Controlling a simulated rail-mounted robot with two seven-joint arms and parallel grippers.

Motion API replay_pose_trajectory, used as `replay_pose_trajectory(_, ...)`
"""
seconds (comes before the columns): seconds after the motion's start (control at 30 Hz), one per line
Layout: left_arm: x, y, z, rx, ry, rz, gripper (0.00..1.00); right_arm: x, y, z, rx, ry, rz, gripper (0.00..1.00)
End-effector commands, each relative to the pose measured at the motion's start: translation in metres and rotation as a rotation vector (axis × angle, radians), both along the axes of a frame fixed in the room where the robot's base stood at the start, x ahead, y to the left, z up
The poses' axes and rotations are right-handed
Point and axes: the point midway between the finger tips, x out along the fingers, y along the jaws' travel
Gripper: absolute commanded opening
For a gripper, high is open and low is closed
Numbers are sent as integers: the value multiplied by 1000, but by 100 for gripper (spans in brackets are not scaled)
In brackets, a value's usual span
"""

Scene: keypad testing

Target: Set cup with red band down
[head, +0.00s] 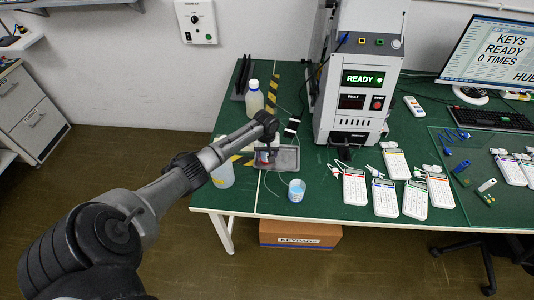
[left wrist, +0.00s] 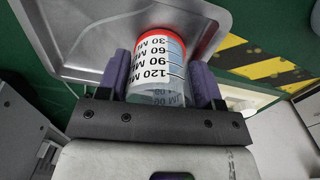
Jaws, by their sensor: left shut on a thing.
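The cup with the red band (left wrist: 157,65) is clear with a white scale of ML marks. It sits between the purple fingers of my left gripper (left wrist: 160,82), which is shut on it. Its red-banded end points away from the gripper, over the grey metal tray (left wrist: 75,62). I cannot tell whether the cup touches the tray. In the head view my left gripper (head: 265,154) is over the left part of the tray (head: 288,163), and only a little red of the cup shows. My right gripper is not in view.
The test machine (head: 357,85) shows READY. Several keypads (head: 385,198) lie to the right.

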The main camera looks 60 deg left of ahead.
Motion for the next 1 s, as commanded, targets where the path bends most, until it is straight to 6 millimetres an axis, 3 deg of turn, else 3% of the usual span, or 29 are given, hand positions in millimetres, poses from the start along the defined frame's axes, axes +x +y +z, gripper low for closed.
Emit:
replay_pose_trajectory(0.33,1,0,-2,-1,-1,0,37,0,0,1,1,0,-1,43)
replay_pose_trajectory(0.37,1,0,-2,0,-1,0,61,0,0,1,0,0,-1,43)
replay_pose_trajectory(0.63,1,0,-2,0,-1,0,85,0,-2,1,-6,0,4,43)
replay_pose_trajectory(0.87,0,0,-1,0,-1,0,85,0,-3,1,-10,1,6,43)
replay_pose_trajectory(1.0,1,1,10,2,-3,0,85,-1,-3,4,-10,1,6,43)
